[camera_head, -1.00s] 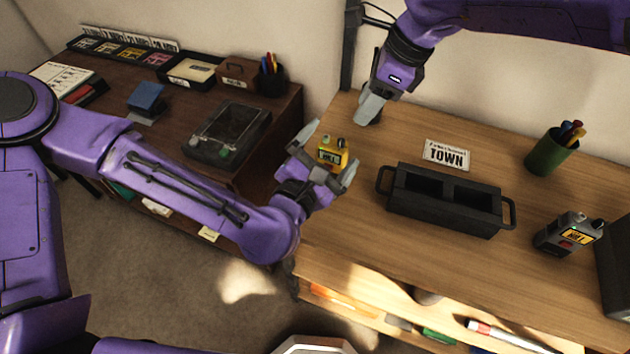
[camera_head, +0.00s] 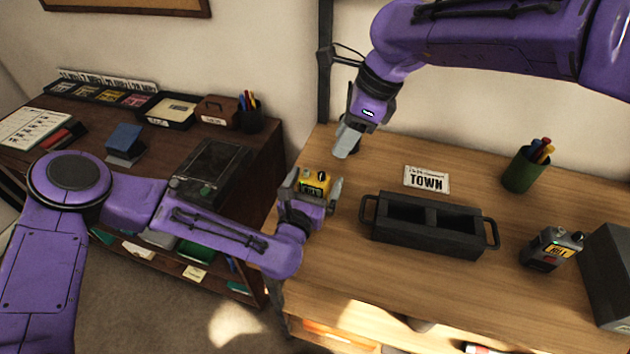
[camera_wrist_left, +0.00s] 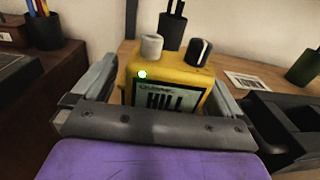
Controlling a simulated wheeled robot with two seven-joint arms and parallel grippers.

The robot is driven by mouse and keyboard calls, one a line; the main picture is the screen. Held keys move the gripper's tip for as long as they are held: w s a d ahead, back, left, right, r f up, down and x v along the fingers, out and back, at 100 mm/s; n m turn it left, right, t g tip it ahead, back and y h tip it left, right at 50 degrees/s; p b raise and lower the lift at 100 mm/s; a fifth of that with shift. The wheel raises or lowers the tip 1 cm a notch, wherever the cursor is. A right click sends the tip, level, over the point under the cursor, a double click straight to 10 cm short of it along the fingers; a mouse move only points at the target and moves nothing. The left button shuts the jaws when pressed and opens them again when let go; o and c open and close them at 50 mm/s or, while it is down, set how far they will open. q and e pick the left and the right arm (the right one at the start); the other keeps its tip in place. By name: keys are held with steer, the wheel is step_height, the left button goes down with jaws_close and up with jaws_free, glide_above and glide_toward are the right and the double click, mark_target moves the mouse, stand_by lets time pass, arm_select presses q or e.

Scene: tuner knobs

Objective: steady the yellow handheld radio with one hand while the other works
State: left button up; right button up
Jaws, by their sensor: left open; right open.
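The yellow handheld radio (camera_head: 316,182) stands near the left edge of the wooden table. In the left wrist view the yellow radio (camera_wrist_left: 170,80) shows a screen reading "HILL", a lit green dot, a pale knob (camera_wrist_left: 151,47) and a dark knob (camera_wrist_left: 200,52) on top. My left gripper (camera_head: 313,190) is open, with one finger on either side of the radio; I cannot tell whether they touch it. The radio's lower part is hidden behind the gripper. My right gripper (camera_head: 347,140) is open, empty and above the table, behind and right of the radio.
A black two-compartment tray (camera_head: 375,238) with handles stands right of the radio. A "TOWN" card (camera_head: 427,180) lies behind it. A grey radio (camera_head: 551,250), a green pen cup (camera_head: 524,170) and a grey box (camera_head: 607,275) are at the right. A dark cabinet (camera_head: 262,165) stands at the left.

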arm_select(q)
steer(key=shift+w, duration=0.2)
steer(key=c, duration=1.2)
steer(key=shift+d, duration=0.1)
steer(key=shift+w, duration=0.1)
arm_select(e)
step_height(320, 180, up, 3)
steer(key=n+h, duration=0.4)
steer(key=n, duration=2.7)
glide_above(322, 173)
steer(key=shift+g, duration=0.3)
step_height(322, 173, down, 12)
steer(key=shift+f, duration=0.1)
